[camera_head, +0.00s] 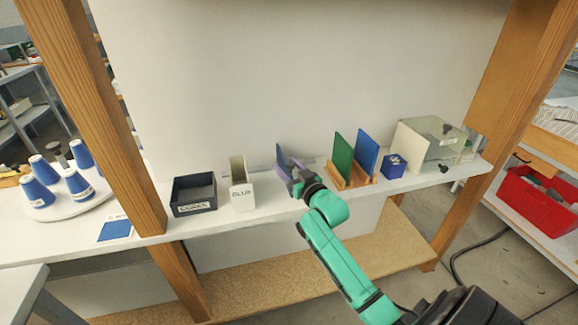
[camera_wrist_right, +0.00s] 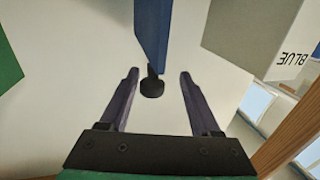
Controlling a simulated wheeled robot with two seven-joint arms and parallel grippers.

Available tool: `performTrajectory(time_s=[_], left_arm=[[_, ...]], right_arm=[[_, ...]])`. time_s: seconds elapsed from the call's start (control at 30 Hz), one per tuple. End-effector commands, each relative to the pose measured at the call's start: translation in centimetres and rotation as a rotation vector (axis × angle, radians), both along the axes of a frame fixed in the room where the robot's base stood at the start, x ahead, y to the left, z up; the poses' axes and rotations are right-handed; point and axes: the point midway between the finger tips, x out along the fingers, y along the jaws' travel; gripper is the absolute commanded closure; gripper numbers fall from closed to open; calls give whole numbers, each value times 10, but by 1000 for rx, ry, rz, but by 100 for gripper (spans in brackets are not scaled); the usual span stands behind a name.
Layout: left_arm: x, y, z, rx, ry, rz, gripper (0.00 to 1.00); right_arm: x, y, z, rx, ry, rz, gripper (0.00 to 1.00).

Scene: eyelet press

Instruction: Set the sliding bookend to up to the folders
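The sliding bookend, a thin blue upright plate (camera_head: 281,161), stands on the white shelf, left of the folders with a gap between. In the right wrist view the bookend (camera_wrist_right: 152,35) has a dark round knob (camera_wrist_right: 152,88) on its near end. My right gripper (camera_head: 296,180) is at the bookend's front. Its fingers (camera_wrist_right: 158,92) are open, one on each side of the knob, with visible gaps to both. A green folder (camera_head: 341,154) and a blue folder (camera_head: 366,151) stand upright in a wooden holder (camera_head: 352,181). My left gripper is out of view.
A white open box (camera_head: 239,192) with a lettered label stands left of the bookend, and a dark labelled tray (camera_head: 194,194) beyond it. A small blue box (camera_head: 393,166) and a clear-sided case (camera_head: 430,146) stand right of the folders. Wooden posts (camera_head: 128,130) frame the shelf.

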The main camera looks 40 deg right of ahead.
Motion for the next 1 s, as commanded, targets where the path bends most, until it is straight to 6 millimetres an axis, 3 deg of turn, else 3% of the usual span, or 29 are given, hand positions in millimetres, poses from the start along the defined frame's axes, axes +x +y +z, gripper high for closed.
performTrajectory(time_s=[0.23, 0.37, 0.8, 1.0], left_arm=[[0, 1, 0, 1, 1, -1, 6], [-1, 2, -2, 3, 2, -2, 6], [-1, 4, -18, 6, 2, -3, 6], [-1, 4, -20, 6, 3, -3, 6]], right_arm=[[-2, -1, 0, -2, -1, -2, 36], [-15, -1, -2, -3, 1, -3, 36], [-120, 9, -2, -3, 3, 0, 36], [-143, 11, 0, -2, 0, 0, 36]])
